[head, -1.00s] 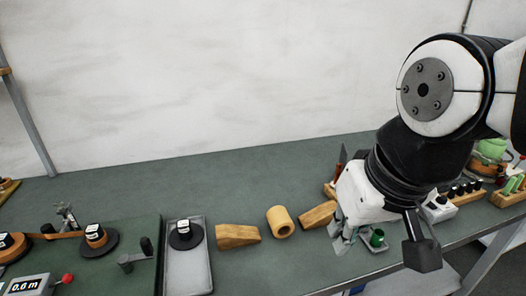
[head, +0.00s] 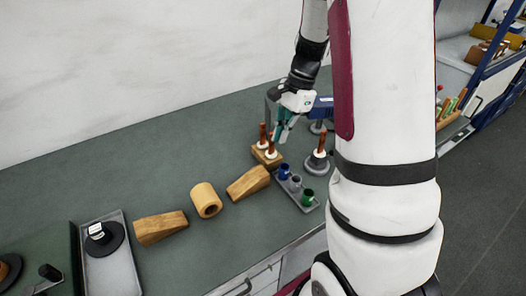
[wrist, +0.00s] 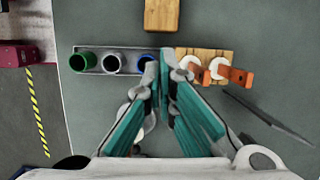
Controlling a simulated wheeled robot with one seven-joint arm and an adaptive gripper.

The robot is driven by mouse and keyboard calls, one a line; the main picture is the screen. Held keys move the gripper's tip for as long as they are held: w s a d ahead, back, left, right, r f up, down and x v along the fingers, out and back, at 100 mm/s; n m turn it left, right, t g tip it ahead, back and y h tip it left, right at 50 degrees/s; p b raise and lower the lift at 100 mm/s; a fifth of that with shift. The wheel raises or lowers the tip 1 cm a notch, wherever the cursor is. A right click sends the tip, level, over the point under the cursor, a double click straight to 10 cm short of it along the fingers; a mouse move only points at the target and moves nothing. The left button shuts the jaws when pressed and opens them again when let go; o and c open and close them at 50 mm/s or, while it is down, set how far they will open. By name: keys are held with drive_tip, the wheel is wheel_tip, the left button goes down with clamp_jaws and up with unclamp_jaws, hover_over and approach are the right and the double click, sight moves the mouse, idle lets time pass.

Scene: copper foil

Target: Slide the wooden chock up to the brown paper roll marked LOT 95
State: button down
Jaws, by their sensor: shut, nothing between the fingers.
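A tan paper roll (head: 206,200) lies on the green bench in the head view; no LOT mark is readable. A wooden chock (head: 160,228) lies to its left and another (head: 249,183) to its right, both wedge-shaped, each with a narrow gap to the roll. Part of a wooden chock (wrist: 161,14) shows at the top of the wrist view. My gripper (head: 279,138) is shut and empty, above the wooden tool block, beyond the right chock. In the wrist view its teal fingers (wrist: 167,62) converge near the blue cup.
A grey tray of coloured cups (wrist: 101,70) stands beside the wooden block (wrist: 228,54) holding orange-handled tools. A round grey stand (head: 317,165) is close by. At left, a grey tray (head: 117,272) holds a black reel. The bench behind the roll is clear.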

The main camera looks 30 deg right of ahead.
sight(262, 171)
drive_tip(key=shift+m, duration=0.3)
drive_tip(key=x, duration=0.7)
drive_tip(key=d+x, duration=0.1)
drive_tip(key=x, duration=0.2)
drive_tip(key=shift+a+f, duration=0.1)
drive_tip(key=shift+f, duration=0.4)
drive_tip(key=shift+s, duration=0.1)
drive_tip(key=shift+a+p, duration=0.35)
drive_tip(key=shift+a, duration=1.85)
